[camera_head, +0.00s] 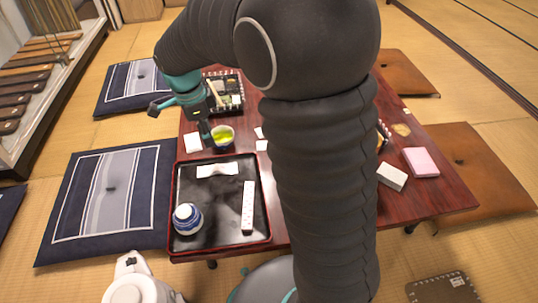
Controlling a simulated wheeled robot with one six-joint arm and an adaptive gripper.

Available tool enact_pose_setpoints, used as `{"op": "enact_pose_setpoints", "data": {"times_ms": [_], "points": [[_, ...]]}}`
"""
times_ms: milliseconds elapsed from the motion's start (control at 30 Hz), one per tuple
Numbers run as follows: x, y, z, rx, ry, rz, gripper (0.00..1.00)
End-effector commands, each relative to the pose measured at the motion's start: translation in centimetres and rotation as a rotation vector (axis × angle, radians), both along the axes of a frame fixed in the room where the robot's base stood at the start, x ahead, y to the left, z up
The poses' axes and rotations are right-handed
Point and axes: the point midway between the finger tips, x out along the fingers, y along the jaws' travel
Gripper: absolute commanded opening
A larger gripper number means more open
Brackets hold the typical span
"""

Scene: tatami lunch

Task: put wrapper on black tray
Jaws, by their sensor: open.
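The black tray (187,213) with a red rim lies at the near left of the low table. A long white strip with small marks (248,206), looking like a paper wrapper, lies along its right side. A white crumpled or folded piece (217,170) lies near its far edge. I cannot tell which of the white pieces is the task's wrapper. My gripper (180,121) is open, with its fingers spread, above the table's far left part beyond the tray. One finger hangs near a cup of green tea. I see nothing held between the fingers.
A blue and white lidded cup (187,218) stands on the tray. The green tea cup (222,137), a white square (193,142) and a bento box (232,103) lie beyond. A white block (391,176) and pink box (421,162) are right. My arm hides the table's middle.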

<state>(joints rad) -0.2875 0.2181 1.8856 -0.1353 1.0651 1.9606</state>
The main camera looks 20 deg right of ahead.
Motion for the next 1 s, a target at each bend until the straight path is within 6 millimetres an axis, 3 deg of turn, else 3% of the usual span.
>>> {"op": "enact_pose_setpoints", "data": {"times_ms": [33, 200, 400, 600, 800, 1000], "points": [[-1.0, -1.0, 1.4, 0.011, -0.018, 0.066, 0.46], [-4.8, -3.7, 5.1, 0.031, -0.073, 0.353, 0.46], [-9.8, -6.4, 7.9, 0.008, -0.145, 0.692, 0.46], [-15.0, -8.6, 9.5, -0.068, -0.214, 1.029, 0.46], [-19.6, -10.1, 9.6, -0.188, -0.262, 1.339, 0.46], [-22.2, -10.7, 9.2, -0.285, -0.277, 1.531, 0.46]]}}
